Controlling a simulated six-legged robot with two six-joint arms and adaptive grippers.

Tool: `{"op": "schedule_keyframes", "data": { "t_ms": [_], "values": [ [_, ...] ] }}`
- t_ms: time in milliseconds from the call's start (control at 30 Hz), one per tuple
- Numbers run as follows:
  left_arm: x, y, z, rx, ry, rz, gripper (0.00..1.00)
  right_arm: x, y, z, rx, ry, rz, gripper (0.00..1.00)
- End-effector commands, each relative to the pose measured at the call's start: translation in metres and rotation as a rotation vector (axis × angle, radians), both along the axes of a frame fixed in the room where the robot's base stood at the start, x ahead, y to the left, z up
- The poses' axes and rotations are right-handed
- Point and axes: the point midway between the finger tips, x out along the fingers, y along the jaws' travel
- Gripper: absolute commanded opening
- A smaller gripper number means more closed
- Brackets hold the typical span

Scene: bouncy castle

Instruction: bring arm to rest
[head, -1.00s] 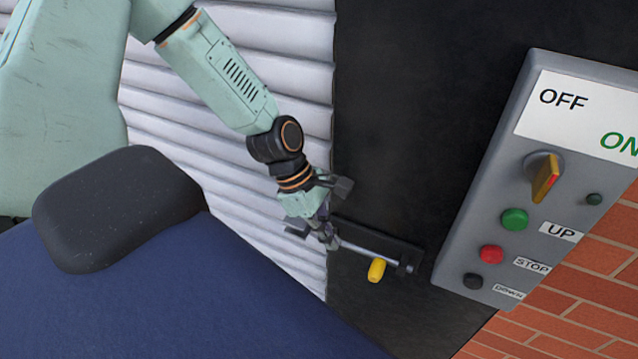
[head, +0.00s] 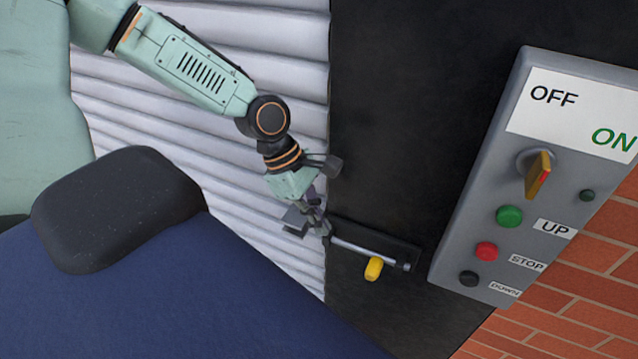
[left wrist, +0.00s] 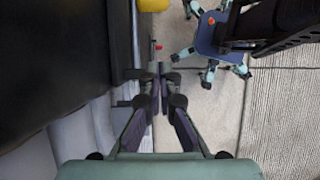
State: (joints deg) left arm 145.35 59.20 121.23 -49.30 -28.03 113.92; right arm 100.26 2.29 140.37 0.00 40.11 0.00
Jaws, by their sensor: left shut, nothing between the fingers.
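My left gripper (head: 320,226) is shut and empty. In the head view it is just left of a metal slide bolt (head: 362,249) with a yellow handle (head: 373,268), on a dark panel. Its fingers overlap the bolt's left end in the picture; I cannot tell if they touch it. In the left wrist view the fingers (left wrist: 158,85) meet with nothing between them. My right gripper is in neither view.
A white ribbed shutter (head: 215,170) lies behind the arm, beside the black panel (head: 420,110). A grey control box (head: 510,180) with a yellow-red switch and several buttons is at the right, before a brick wall (head: 570,275). Grey floor (left wrist: 205,120) shows below.

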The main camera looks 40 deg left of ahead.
Motion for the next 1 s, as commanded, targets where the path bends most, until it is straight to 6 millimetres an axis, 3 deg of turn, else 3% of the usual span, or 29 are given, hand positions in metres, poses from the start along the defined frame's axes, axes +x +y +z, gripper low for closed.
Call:
{"op": "schedule_keyframes", "data": {
  "t_ms": [367,467,567,1000],
  "values": [
    [0.0,0.0,-0.001,0.001,0.0,-0.003,0.0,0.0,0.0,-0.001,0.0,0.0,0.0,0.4],
    [-0.003,-0.004,-0.012,0.006,-0.009,-0.037,0.0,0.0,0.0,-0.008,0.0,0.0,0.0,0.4],
    [-0.009,-0.014,-0.04,0.019,-0.037,-0.122,0.0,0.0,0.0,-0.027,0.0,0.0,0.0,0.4],
    [-0.061,-0.062,-0.201,0.139,-0.211,-0.655,0.0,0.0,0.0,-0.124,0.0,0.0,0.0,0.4]
  ]
}}
